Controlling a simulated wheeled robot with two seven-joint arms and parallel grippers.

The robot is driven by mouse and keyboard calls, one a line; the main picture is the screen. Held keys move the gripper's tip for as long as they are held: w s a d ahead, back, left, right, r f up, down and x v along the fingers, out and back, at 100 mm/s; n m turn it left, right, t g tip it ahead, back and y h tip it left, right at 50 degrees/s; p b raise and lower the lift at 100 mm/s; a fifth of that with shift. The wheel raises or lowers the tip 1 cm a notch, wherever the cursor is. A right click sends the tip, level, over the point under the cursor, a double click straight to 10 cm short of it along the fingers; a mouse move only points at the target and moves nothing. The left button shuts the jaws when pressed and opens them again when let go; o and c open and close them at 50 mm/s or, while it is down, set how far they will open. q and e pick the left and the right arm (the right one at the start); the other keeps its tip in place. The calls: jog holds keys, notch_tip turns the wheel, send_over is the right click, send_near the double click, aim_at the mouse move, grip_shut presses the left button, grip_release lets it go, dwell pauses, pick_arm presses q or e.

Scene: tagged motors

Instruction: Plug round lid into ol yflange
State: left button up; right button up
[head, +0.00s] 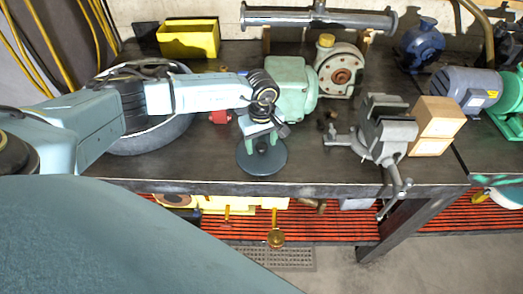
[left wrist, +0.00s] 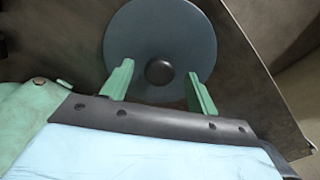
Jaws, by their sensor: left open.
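The round lid, a flat dark blue-grey disc (head: 262,160), lies on the dark workbench near its front edge. In the left wrist view the disc (left wrist: 160,35) shows a small dark knob at its centre. My left gripper (head: 262,146) is above the disc, pointing down. In the left wrist view its two green fingers (left wrist: 158,85) are apart, one on each side of the knob; contact cannot be told. A steel pipe with flanged ends and a short branch (head: 290,17) lies along the back; I cannot tell whether it is the yflange. My right gripper is not seen.
A green pump (head: 292,90) with a yellow-capped housing (head: 340,72) stands just behind the gripper. A vise (head: 385,130) and wooden block (head: 436,125) stand to the right. A tire (head: 145,135) and yellow bin (head: 190,40) are left. Bench space right of the disc is clear.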

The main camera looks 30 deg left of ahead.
aim_at(262, 145)
pick_arm(q)
jog(key=shift+f, duration=0.25)
jog(key=shift+c, duration=0.2)
jog(key=shift+r, duration=0.1)
jog(key=c, duration=1)
jog(key=shift+o, duration=0.2)
notch_tip(262, 145, up, 10)
jog(key=b, duration=0.1)
jog(key=shift+d, duration=0.1)
jog(key=s+d+m+b, duration=0.5)
jog(key=d+m+b, duration=0.2)
jog(key=d+m, duration=0.2)
jog(key=m, duration=0.2)
jog(key=shift+m, duration=0.4)
